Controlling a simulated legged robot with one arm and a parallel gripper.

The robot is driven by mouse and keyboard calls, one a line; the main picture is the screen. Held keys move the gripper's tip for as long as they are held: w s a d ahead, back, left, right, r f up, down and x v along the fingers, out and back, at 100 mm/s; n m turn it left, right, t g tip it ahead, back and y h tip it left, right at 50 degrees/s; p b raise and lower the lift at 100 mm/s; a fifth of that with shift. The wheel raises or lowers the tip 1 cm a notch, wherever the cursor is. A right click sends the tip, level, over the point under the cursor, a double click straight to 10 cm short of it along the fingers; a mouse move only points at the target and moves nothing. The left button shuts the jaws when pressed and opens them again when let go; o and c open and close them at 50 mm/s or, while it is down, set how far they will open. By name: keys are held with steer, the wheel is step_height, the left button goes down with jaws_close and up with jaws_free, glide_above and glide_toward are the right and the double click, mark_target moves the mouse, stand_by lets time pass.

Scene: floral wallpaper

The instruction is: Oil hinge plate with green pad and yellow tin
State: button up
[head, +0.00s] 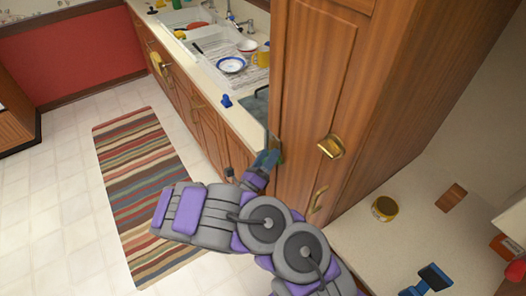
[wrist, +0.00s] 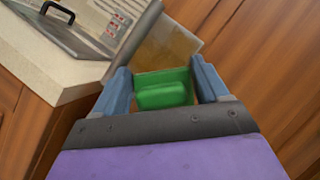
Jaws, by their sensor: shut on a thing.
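My gripper (head: 266,160) is at the lower left edge of the tall wooden cabinet. In the wrist view its blue fingers (wrist: 160,72) are shut on the green pad (wrist: 167,95). A dull brass-coloured plate (wrist: 168,52), which looks like the hinge plate, lies just beyond the pad at the cabinet's edge. I cannot tell whether the pad touches it. In the head view the arm and gripper mostly hide that spot. The yellow tin (head: 384,209), round with a dark top, stands on the pale counter at the right, well apart from my gripper.
The tall cabinet (head: 330,90) has brass handles (head: 331,146) and stands between the sink counter and the right counter. A blue-handled tool (head: 428,281) and a brown block (head: 451,198) lie near the tin. A striped rug (head: 140,170) covers open floor at left.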

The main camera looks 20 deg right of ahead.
mark_target(276, 141)
steer(key=shift+s+d+r, duration=0.1)
steer(key=shift+s, duration=0.25)
steer(key=shift+r+p, duration=0.6)
steer(key=shift+r, duration=0.3)
steer(key=shift+w+a+b, duration=1.15)
steer(key=shift+w+b, duration=0.05)
steer(key=shift+w, duration=2.15)
steer(key=shift+s+d+r+p, duration=0.3)
steer(key=shift+s+p, duration=0.3)
steer(key=shift+s, duration=0.3)
steer(key=shift+s+d+r+p, duration=0.35)
steer(key=shift+s+p, duration=0.3)
steer(key=shift+s, duration=0.2)
steer(key=shift+s+d+r+p, duration=0.3)
steer(key=shift+s+p, duration=0.3)
steer(key=shift+s, duration=0.3)
steer(key=shift+s+d+f+p, duration=0.1)
steer(key=shift+s+d+p, duration=0.2)
steer(key=shift+s, duration=0.4)
steer(key=shift+a, duration=0.2)
